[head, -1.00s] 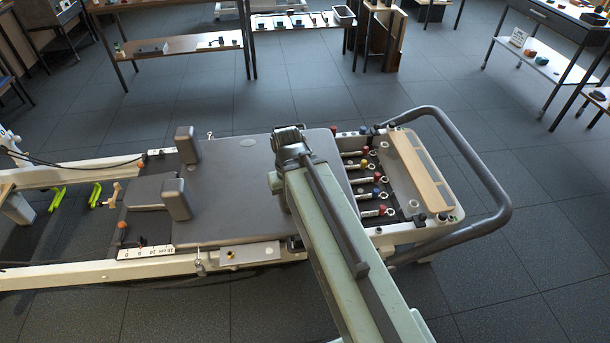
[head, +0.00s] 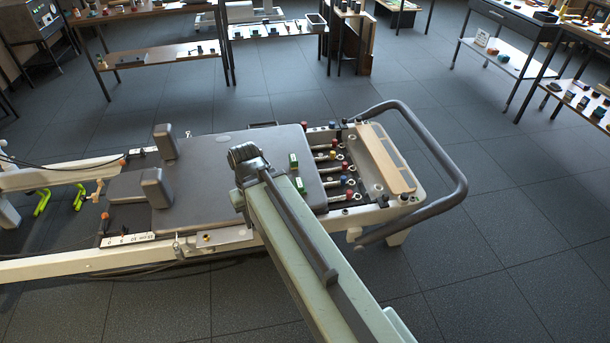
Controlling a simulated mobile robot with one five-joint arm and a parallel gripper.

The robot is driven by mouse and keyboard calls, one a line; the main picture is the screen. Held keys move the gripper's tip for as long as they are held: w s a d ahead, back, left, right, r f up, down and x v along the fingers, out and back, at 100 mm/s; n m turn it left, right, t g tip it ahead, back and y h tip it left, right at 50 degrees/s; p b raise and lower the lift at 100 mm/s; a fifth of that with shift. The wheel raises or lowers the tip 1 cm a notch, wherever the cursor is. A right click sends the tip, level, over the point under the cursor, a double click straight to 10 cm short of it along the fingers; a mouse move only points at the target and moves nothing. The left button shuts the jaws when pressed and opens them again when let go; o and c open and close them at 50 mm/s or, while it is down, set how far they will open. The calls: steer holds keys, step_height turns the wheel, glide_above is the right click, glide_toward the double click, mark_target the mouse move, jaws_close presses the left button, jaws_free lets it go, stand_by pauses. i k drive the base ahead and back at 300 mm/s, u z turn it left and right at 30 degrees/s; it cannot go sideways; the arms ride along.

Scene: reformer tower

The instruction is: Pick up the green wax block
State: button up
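Two small green blocks are on the grey padded carriage near its right end: one (head: 293,160) farther back, one (head: 299,185) nearer and close beside my arm. I cannot tell from their looks which one is the wax block. My gripper (head: 246,156) is at the dark far end of my arm, above the carriage and to the left of both blocks. Its fingers are not clearly visible, so its opening and anything in it cannot be made out.
Springs with coloured knobs (head: 333,168) and a wooden bar (head: 385,158) lie to the right, inside a grey curved rail (head: 450,165). Shelves (head: 160,48) stand behind. Open floor lies in front and at right.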

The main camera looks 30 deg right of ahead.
mark_target(292, 159)
steer(key=k, duration=0.35)
steer(key=z, duration=0.5)
steer(key=i, duration=1)
steer(key=u, duration=0.05)
steer(key=k, duration=0.65)
steer(key=u, duration=0.8)
steer(key=i, duration=0.8)
steer(key=u, duration=0.35)
